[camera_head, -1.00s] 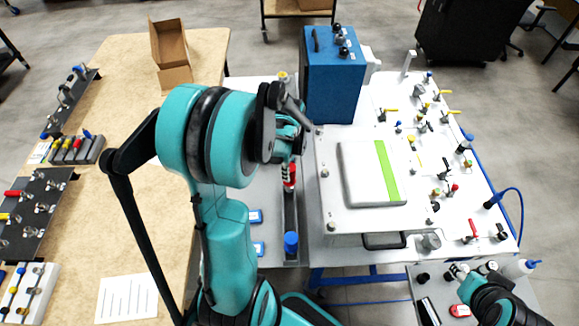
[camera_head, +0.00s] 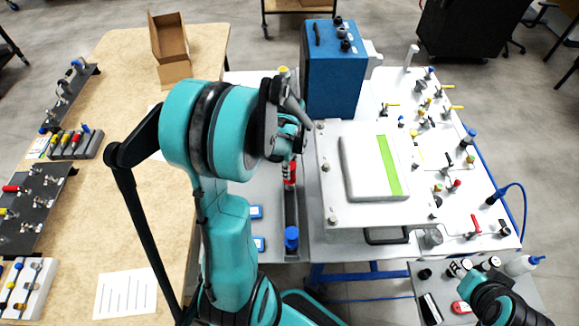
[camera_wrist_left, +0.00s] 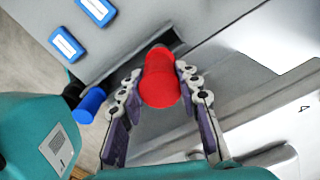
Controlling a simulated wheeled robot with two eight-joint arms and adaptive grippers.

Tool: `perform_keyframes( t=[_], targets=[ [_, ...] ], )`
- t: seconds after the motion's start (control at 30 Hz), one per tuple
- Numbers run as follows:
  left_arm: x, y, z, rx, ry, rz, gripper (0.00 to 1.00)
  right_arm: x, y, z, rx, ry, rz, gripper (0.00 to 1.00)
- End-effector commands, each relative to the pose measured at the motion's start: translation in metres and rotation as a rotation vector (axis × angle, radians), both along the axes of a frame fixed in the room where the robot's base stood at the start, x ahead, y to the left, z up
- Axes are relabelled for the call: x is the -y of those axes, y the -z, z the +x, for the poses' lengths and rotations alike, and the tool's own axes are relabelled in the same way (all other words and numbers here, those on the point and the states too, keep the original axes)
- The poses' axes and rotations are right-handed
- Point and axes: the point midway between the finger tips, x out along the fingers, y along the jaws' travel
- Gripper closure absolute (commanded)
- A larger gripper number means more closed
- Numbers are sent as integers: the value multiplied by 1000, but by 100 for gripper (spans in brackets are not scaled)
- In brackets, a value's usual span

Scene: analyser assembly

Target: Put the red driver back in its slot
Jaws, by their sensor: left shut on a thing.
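I cannot tell whether the driver's lower end touches the trough. My right gripper (camera_head: 475,270) is at the lower right, by a small grey tray; its fingers are too small to read.
A blue-capped piece (camera_head: 291,238) stands at the trough's near end, with blue boxes (camera_head: 257,212) left of it. A white panel (camera_head: 375,168) and a tall blue box (camera_head: 333,75) stand to the right. A tool rack (camera_head: 75,145) lies on the left table.

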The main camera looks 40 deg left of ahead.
Motion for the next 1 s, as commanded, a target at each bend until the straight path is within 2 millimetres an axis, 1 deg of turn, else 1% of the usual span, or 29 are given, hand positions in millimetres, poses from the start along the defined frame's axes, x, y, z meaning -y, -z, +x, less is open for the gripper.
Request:
perform_keyframes(
  t=[0.5, 1.0],
  targets=[
    [-1, 12, 0, 0, 0, 0, 100, 0, 12, 0, 0, 0, 0, 60],
    [-1, 12, 0, 0, 0, 0, 100, 0, 12, 0, 0, 0, 0, 60]
  ],
)
